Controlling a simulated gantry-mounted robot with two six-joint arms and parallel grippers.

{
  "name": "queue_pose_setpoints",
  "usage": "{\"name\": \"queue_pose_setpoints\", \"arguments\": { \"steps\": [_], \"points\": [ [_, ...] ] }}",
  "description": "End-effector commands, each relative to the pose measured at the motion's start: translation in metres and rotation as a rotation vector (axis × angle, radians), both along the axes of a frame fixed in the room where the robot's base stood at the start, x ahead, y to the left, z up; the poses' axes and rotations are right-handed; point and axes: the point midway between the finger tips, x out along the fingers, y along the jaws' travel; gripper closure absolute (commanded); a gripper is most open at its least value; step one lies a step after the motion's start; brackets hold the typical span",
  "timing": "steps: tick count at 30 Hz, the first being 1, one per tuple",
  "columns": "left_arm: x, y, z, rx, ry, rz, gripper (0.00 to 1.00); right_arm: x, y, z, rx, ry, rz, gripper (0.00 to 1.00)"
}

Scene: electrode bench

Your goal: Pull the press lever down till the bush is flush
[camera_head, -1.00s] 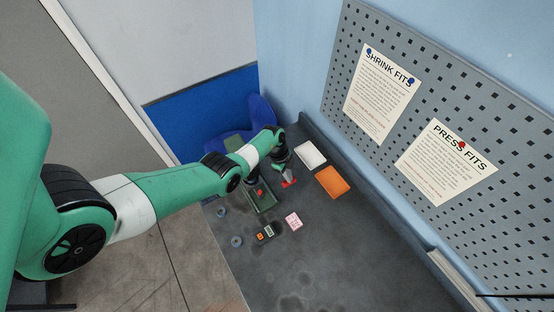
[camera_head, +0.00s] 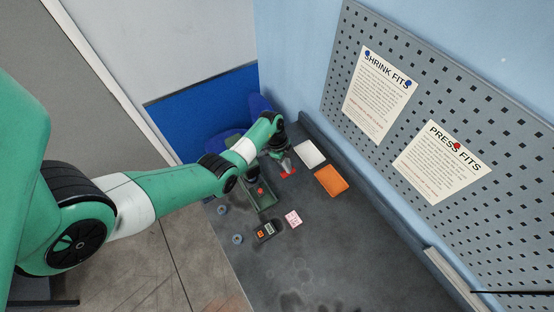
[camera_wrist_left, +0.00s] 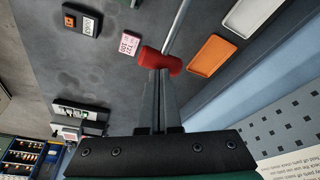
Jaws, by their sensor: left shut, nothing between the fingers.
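The press lever shows as a red grip (camera_head: 288,172) near the back of the bench. In the left wrist view the red grip (camera_wrist_left: 160,62) sits crosswise on a thin metal rod (camera_wrist_left: 177,27). My left gripper (camera_head: 284,160) is right at the red grip. Its fingers (camera_wrist_left: 156,78) are shut with nothing between them, and their tips meet or nearly meet the grip; I cannot tell if they touch. My left arm hides much of the press. The bush cannot be made out. My right gripper is out of view.
A white tray (camera_head: 310,154) and an orange tray (camera_head: 331,181) lie along the wall. The front bench is clear.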

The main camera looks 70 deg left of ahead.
Motion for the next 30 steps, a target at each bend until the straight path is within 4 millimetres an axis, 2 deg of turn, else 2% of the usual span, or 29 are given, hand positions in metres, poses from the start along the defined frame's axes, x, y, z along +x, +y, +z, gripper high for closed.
{"name": "queue_pose_setpoints", "arguments": {
  "steps": [6, 18, 30],
  "points": [
    [-0.001, 0.006, 0.019, 0.001, -0.001, 0.001, 1.00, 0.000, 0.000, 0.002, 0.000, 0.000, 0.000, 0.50],
    [-0.001, 0.007, 0.025, 0.001, -0.001, 0.001, 1.00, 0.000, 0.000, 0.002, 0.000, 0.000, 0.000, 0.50],
    [-0.001, 0.007, 0.067, 0.002, -0.002, 0.000, 1.00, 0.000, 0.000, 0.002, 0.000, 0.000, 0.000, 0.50]
  ]
}}
